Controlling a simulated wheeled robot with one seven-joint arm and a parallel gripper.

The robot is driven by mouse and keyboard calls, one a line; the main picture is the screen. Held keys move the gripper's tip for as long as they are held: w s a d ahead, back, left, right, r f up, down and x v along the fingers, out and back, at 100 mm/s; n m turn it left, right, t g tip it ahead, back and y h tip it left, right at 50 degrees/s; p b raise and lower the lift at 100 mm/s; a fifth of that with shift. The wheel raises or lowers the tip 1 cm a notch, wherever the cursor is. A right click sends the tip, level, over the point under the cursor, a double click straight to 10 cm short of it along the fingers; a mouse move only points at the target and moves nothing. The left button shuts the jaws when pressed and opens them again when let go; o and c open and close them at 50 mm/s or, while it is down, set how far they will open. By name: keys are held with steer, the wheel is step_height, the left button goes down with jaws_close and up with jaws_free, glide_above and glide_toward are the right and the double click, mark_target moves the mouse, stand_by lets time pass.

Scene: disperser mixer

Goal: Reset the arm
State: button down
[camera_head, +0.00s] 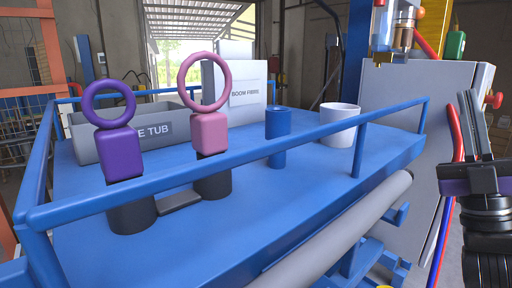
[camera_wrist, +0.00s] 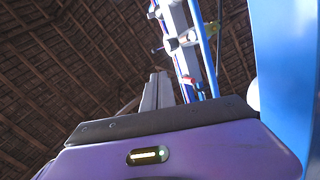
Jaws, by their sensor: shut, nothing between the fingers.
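My gripper (camera_head: 474,128) is at the right edge of the head view, to the right of the blue table and in front of the grey machine cabinet. It points up, and its fingers are together with nothing between them. In the wrist view the closed fingers (camera_wrist: 157,92) point up toward a brown roof, beyond the purple gripper body.
A blue railed table (camera_head: 290,205) holds a purple ring-topped tool (camera_head: 122,155), a pink one (camera_head: 209,135), a grey tub (camera_head: 85,142), a white box (camera_head: 240,105), a blue cylinder (camera_head: 277,140) and a white cup (camera_head: 340,122). The grey cabinet (camera_head: 400,85) stands right of the table.

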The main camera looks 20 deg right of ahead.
steer(key=s+a+f+m+g+h, duration=0.1)
steer(key=a+f+m+g+h, duration=0.3)
steer(key=f, duration=0.6)
steer(key=s+a+f+m+g+h, duration=0.1)
steer(key=s+a+f+m+g, duration=0.2)
steer(key=f+m, duration=0.5)
steer(key=a+f+m+g+h, duration=0.3)
steer(key=a+f+m, duration=0.15)
steer(key=f, duration=0.65)
steer(key=s+a+f+n+g+y, duration=0.2)
steer(key=s+a+f+g+y, duration=0.1)
steer(key=s+a+f, duration=0.3)
steer(key=s+a+f+n+g+y, duration=0.2)
steer(key=s+a+f+y, duration=0.4)
steer(key=s+f, duration=0.3)
steer(key=s+a+g, duration=0.1)
steer(key=s, duration=0.3)
steer(key=shift+s+f+n+y, duration=0.15)
steer(key=shift+f+n+y, duration=0.15)
steer(key=shift+f+n, duration=0.05)
